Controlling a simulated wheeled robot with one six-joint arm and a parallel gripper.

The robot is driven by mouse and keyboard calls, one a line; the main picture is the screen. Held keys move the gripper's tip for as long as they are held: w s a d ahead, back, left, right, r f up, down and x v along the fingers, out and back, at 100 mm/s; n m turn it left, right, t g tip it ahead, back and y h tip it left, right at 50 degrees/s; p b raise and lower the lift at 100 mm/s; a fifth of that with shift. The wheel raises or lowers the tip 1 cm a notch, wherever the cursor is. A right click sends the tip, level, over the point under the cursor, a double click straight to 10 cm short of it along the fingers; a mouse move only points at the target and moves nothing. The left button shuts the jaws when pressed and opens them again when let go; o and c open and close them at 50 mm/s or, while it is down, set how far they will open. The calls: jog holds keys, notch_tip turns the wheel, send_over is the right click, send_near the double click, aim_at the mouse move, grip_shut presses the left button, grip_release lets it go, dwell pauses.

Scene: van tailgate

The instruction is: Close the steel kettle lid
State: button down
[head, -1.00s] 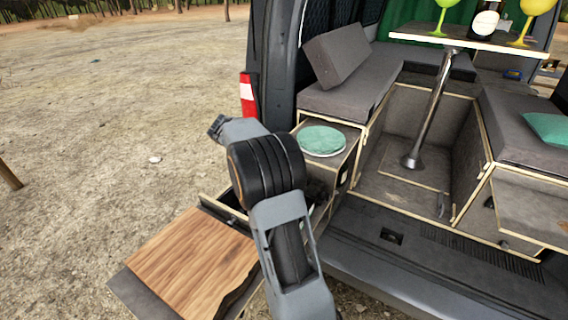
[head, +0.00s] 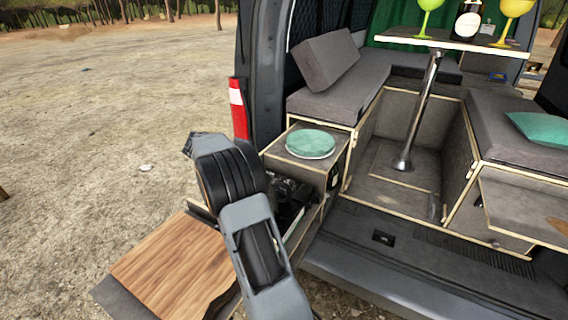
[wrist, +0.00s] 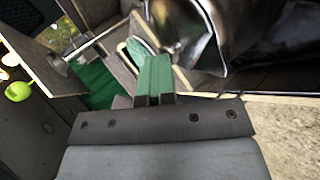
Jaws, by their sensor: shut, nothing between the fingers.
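A shiny metal surface at the top of the wrist view looks like the steel kettle (wrist: 182,22). Only part of it shows, and I cannot make out its lid or whether it is open. My gripper (wrist: 153,64) has green fingers that are shut together with nothing between them. In the wrist view the fingertips lie just below and left of the metal; I cannot tell whether they touch it. In the head view my own arm hides the gripper, and the kettle cannot be made out.
An open drawer (head: 310,222) with dark items sits right of my arm. A teal plate (head: 310,144) lies on the cabinet top behind it. A wooden board (head: 172,268) is at front left. A table (head: 455,42) with glasses and a bottle stands inside the van. Open ground lies left.

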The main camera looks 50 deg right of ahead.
jog(key=r+p, duration=0.3)
jog(key=r, duration=0.2)
jog(key=shift+w, duration=0.2)
jog(key=a+f+b+v, duration=0.1)
jog(key=v, duration=0.8)
jog(key=shift+w+b, duration=0.4)
jog(key=shift+w, duration=0.05)
